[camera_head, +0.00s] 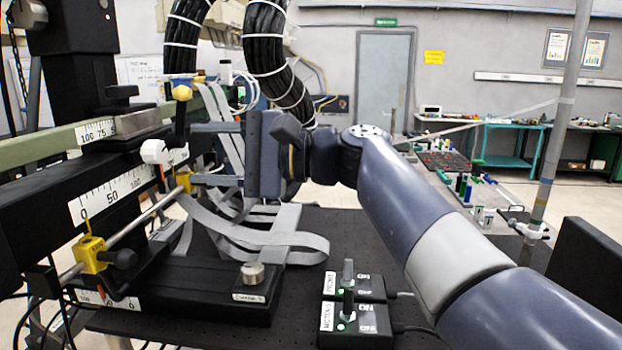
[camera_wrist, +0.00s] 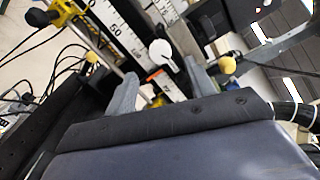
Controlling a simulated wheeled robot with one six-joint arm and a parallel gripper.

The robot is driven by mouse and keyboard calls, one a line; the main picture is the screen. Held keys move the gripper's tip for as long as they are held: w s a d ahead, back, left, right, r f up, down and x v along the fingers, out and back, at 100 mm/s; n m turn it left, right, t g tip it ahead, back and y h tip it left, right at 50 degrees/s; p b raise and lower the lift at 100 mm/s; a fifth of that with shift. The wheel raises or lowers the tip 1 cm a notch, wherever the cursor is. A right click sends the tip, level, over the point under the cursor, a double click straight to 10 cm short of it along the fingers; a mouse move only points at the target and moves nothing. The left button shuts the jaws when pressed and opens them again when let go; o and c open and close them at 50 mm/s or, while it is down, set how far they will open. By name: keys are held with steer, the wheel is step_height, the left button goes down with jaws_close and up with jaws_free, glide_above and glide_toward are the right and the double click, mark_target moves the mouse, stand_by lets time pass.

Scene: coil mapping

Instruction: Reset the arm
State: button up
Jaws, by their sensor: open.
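My gripper (camera_head: 203,153) is open, with its two grey fingers pointing left toward the measuring rig. In the wrist view my gripper (camera_wrist: 160,84) shows its fingers apart. A white round knob (camera_head: 155,151) on the rig lies just beyond the fingertips; it also shows in the wrist view (camera_wrist: 162,51), in the gap between the fingers. Nothing is seen gripped. Whether a finger touches the knob or its orange lever cannot be told.
A ruler scale (camera_head: 110,197), a rod with a yellow clamp (camera_head: 93,254) and a yellow-tipped lever (camera_head: 181,93) crowd the left. Grey ribbon cables (camera_head: 270,240) hang below my gripper. Two switch boxes (camera_head: 355,318) stand on the black table (camera_head: 300,290). A metal pole (camera_head: 560,120) rises at right.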

mark_target(162, 153)
steer(key=a, duration=0.2)
steer(key=a+p, duration=0.1)
steer(key=a, duration=0.2)
steer(key=shift+w+a, duration=0.2)
steer(key=shift+a, duration=0.15)
steer(key=shift+d, duration=0.1)
